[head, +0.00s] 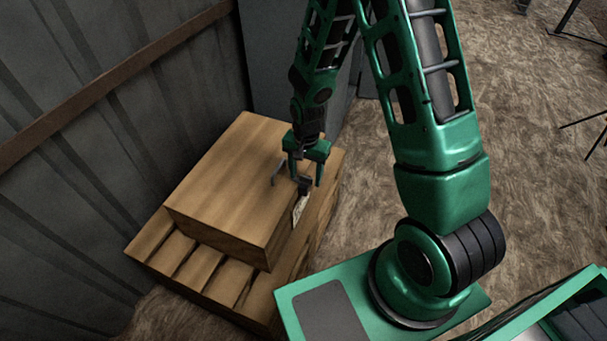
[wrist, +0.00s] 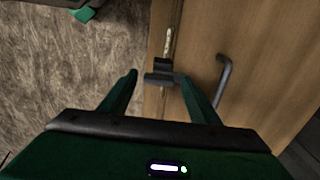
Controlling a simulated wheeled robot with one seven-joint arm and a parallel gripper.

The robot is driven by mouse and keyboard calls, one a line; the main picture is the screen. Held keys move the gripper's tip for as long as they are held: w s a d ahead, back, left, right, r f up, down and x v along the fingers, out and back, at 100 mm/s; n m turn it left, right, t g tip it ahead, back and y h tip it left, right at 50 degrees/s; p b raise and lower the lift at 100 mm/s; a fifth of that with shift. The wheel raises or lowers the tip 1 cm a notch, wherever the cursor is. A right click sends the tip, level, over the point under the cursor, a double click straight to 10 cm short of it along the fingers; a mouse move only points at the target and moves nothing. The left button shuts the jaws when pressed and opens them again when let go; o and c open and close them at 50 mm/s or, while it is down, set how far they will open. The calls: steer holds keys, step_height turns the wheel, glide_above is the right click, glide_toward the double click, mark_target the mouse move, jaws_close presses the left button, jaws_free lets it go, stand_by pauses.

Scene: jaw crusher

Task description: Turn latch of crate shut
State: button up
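The crate (head: 225,180) is a closed wooden box with a plain lid; its wood also fills the right of the wrist view (wrist: 275,65). The latch (head: 304,188) is a small dark piece at the crate's right edge, with a pale strip beside it. In the wrist view the latch (wrist: 163,76) sits at the wood's edge, between my fingertips. My gripper (head: 307,175) points down over that edge. In the wrist view its fingers (wrist: 160,80) are apart, the right one close to the latch; I cannot tell whether it touches. A dark bar handle (wrist: 226,80) is right of the latch.
The crate rests on a slatted wooden base (head: 190,258). A grey ribbed metal wall (head: 90,110) with a brown rail stands close on the left. Bare rough ground (head: 520,130) lies open to the right. Thin dark legs of something stand at the far right.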

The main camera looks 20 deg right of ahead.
step_height(320, 180, up, 11)
steer(key=shift+f, duration=0.15)
stand_by(0.6)
steer(key=shift+d, duration=0.1)
stand_by(0.3)
steer(key=s+d+r+n, duration=0.2)
steer(key=s+d+r, duration=1.3)
steer(key=s+r, duration=0.1)
steer(key=s+d+r, duration=0.1)
steer(key=s+r, duration=0.1)
steer(key=s, duration=0.8)
steer(key=shift+r+n, duration=0.4)
steer(key=shift+d, duration=0.1)
